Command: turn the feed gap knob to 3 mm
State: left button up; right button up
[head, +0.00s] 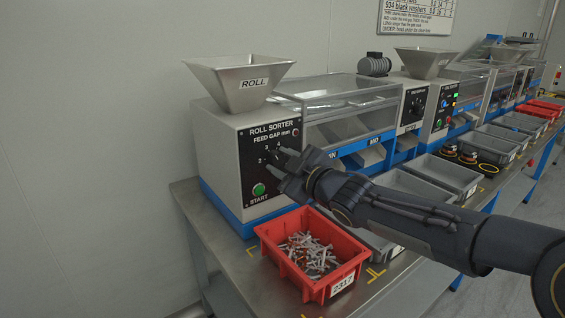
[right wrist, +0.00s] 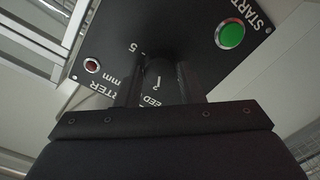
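The roll sorter (head: 222,160) is a pale box with a black front panel headed "ROLL SORTER, FEED GAP mm". My right gripper (head: 284,168) is at this panel, with its fingers apart over the dial area. In the right wrist view the dark feed gap knob (right wrist: 160,72) sits between the two fingers of the right gripper (right wrist: 160,88). Whether the fingers press on it cannot be told. The fingers hide part of the scale and the knob's pointer is not clear. The green START button (head: 258,189) is below left of the gripper. My left gripper is out of view.
A red bin (head: 264,252) of metal screws stands on the bench below the gripper. Grey bins (head: 400,185) line the bench to the right. A metal hopper (head: 240,85) tops the sorter, with a clear-covered section (head: 345,95) beside it.

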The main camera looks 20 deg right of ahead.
jog(key=o, duration=0.3)
jog(key=p+v, duration=0.2)
jog(key=v, duration=0.6)
jog(key=shift+w, duration=0.1)
jog(key=shift+f, duration=0.1)
